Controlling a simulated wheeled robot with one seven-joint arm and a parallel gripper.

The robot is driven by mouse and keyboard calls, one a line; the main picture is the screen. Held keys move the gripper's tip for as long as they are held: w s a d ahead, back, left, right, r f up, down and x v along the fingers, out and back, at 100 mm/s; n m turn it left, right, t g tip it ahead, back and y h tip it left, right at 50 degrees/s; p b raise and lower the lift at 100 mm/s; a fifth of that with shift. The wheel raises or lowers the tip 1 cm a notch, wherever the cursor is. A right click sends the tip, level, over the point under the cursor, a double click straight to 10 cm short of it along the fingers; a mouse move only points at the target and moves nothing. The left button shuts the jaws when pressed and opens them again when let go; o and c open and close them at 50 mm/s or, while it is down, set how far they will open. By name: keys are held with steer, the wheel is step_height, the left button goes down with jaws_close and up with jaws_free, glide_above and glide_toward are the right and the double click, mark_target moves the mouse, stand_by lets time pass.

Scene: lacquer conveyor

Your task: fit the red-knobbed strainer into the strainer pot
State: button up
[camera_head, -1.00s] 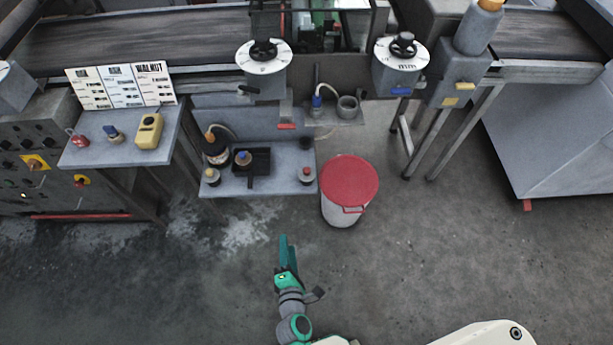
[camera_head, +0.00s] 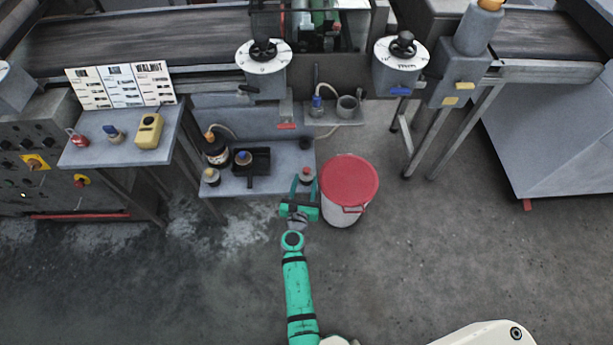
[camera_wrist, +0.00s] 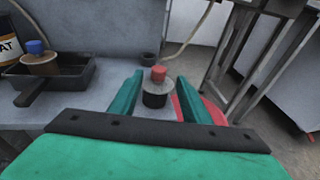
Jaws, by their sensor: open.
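The red-knobbed strainer (camera_head: 307,175) stands upright near the right end of the low grey shelf; its red knob also shows in the wrist view (camera_wrist: 158,73). My gripper (camera_head: 306,188) is open at the shelf's front edge, its green fingers pointing at the strainer. In the wrist view, the strainer appears between the two fingertips (camera_wrist: 160,88), with gaps on both sides; I cannot tell how deep it sits between them. A grey open pot (camera_head: 347,106), which looks like the strainer pot, stands on a small higher shelf behind and to the right. Its inside is too small to make out.
A red-lidded bin (camera_head: 350,182) stands close to the right of my gripper. The low shelf (camera_head: 280,184) also holds a black tray (camera_head: 262,163) with a blue-knobbed piece, a yellow-knobbed piece (camera_head: 211,177), a dark bottle (camera_head: 214,152) and a small black cup (camera_head: 305,143).

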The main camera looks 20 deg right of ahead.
mark_target(306, 174)
steer(key=shift+x, duration=3.05)
steer(key=shift+a, duration=0.15)
steer(key=shift+c, duration=0.6)
jaws_close()
